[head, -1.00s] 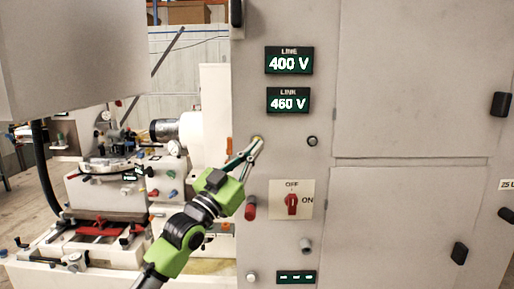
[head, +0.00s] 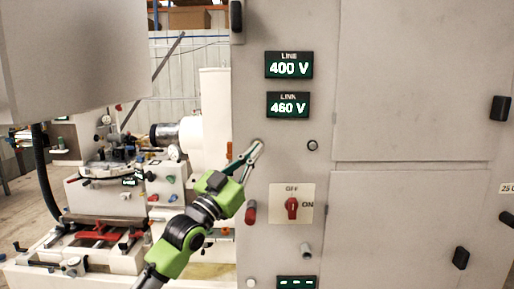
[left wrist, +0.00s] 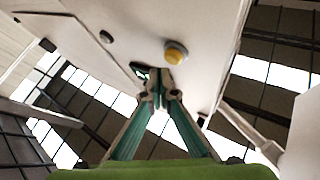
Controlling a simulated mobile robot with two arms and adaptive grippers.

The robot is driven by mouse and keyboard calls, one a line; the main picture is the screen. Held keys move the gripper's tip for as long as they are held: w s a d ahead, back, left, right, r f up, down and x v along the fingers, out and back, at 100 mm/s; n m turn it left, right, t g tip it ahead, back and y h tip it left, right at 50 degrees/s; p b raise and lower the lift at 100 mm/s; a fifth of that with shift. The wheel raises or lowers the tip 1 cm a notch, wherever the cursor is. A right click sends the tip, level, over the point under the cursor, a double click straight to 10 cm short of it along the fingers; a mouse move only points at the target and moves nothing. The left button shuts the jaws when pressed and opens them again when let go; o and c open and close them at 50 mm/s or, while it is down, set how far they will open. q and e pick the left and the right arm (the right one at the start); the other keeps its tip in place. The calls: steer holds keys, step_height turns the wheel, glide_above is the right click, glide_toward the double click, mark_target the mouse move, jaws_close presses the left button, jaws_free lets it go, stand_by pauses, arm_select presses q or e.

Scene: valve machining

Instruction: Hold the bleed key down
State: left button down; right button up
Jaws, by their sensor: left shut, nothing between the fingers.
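My right gripper is not in view.
A dark round button (head: 312,145) is right of the tips. Below are a red OFF/ON switch (head: 292,207), a red knob (head: 251,212) and a grey knob (head: 305,249). A machine (head: 130,190) stands at the left.

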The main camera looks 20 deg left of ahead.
arm_select(q)
steer(key=shift+w, duration=0.1)
stand_by(0.6)
steer(key=shift+w+a, duration=0.15)
steer(key=shift+w, duration=0.15)
steer(key=shift+w+a, duration=0.15)
steer(key=shift+w, duration=0.35)
stand_by(0.7)
stand_by(4.7)
steer(key=shift+s+d, duration=0.3)
steer(key=shift+s, duration=0.6)
steer(key=shift+s+p, duration=0.1)
steer(key=shift+p, duration=0.2)
